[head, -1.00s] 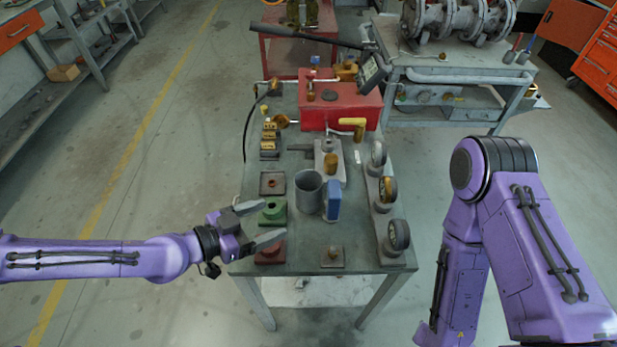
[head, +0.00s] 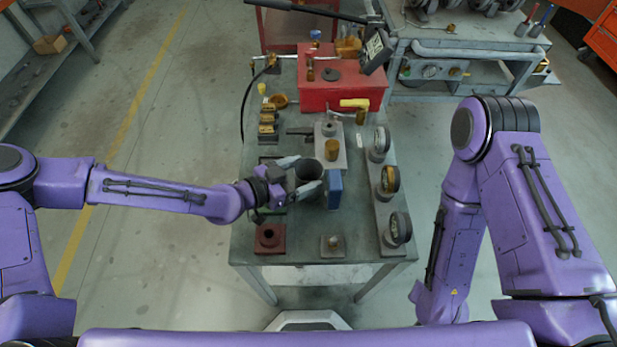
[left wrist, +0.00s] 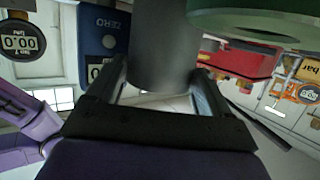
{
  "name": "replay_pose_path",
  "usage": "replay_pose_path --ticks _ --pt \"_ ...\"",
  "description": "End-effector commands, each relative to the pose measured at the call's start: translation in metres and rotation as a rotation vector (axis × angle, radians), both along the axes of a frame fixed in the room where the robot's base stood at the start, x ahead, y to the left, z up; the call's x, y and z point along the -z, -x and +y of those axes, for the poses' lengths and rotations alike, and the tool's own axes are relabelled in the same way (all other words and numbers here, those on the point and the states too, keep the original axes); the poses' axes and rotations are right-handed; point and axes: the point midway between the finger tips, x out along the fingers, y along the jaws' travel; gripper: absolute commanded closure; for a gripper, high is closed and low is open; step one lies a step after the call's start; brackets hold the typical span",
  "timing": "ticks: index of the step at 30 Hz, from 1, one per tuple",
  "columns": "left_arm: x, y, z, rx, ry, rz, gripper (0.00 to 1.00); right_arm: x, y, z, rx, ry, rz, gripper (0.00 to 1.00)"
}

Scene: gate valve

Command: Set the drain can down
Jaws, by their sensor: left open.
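The drain can (head: 308,170) is a dark grey open-topped cylinder standing on the grey-green table (head: 290,252). My left gripper (head: 298,176) is open, with one finger on the far side of the can and one on the near side. In the left wrist view the can (left wrist: 162,45) shows between the two spread fingers (left wrist: 160,92). Whether either finger touches it I cannot tell. My right gripper is out of view; only the right arm shows.
A blue gauge (head: 334,190) stands close to the can's right. A red block (head: 270,238) and a small fitting (head: 333,244) sit nearer. Dial gauges (head: 389,180) line the right, and a red box (head: 340,92) stands behind.

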Motion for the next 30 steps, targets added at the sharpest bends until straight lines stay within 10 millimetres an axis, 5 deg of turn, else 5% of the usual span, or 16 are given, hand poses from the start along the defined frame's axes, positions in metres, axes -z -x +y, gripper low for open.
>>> replay_pose_path --ticks 8,13,15,23,30 --pt "0.003 -0.003 -0.004 -0.002 0.0 0.0 0.2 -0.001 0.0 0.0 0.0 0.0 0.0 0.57" --pt "0.003 -0.003 -0.004 -0.002 0.0 0.0 0.75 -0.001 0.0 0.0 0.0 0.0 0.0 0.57" --pt "0.002 -0.003 -0.004 -0.001 0.0 0.001 0.88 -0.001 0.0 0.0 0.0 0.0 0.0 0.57" --pt "-0.002 -0.003 -0.004 -0.001 0.0 0.0 0.88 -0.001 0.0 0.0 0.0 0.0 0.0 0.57" --pt "-0.036 -0.004 -0.005 0.001 0.001 -0.006 0.88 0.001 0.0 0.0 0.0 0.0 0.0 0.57"
